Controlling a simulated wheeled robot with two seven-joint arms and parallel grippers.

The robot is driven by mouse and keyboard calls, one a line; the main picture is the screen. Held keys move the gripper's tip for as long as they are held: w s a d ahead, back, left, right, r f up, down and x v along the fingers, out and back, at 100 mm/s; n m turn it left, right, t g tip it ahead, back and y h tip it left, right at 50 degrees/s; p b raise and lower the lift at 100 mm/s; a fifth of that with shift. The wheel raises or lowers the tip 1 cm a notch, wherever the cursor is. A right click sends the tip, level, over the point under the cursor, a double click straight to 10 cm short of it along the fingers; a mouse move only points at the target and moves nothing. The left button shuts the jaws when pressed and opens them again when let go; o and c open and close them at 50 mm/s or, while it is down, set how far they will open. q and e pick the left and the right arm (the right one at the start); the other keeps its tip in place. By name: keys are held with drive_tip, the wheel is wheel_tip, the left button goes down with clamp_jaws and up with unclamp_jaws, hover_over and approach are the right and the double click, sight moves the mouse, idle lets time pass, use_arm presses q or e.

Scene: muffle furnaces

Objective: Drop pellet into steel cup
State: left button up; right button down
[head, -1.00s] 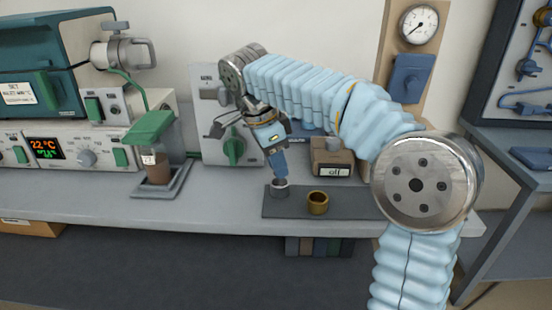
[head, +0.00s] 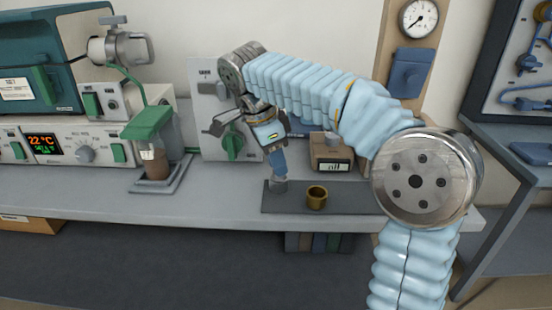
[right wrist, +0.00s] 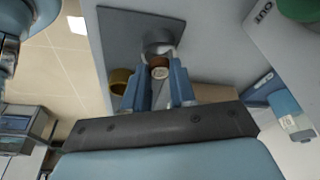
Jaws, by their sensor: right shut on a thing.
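The steel cup (head: 279,187) stands at the left end of a dark grey mat, and it also shows in the right wrist view (right wrist: 160,38). My right gripper (head: 277,172) points down with its blue fingertips right over this cup; their exact height above the rim is hard to tell. In the right wrist view the two fingers (right wrist: 161,86) are shut on a small brown pellet (right wrist: 160,73), close by the steel cup's mouth. My left gripper is not in view.
A brass cup (head: 317,197) stands on the mat (head: 351,198) just right of the steel cup. A jar of brown material (head: 156,165) stands on a tray to the left. The bench front between is clear.

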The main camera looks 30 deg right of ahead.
drive_tip(key=shift+f, duration=0.5)
idle(1.1)
drive_tip(key=c, duration=0.8)
unclamp_jaws()
drive_tip(key=shift+c, duration=0.2)
drive_tip(key=p+v, duration=0.2)
drive_tip(key=v, duration=1.1)
drive_tip(key=shift+r+p, duration=0.3)
drive_tip(key=shift+r, duration=0.1)
drive_tip(key=shift+s, duration=0.1)
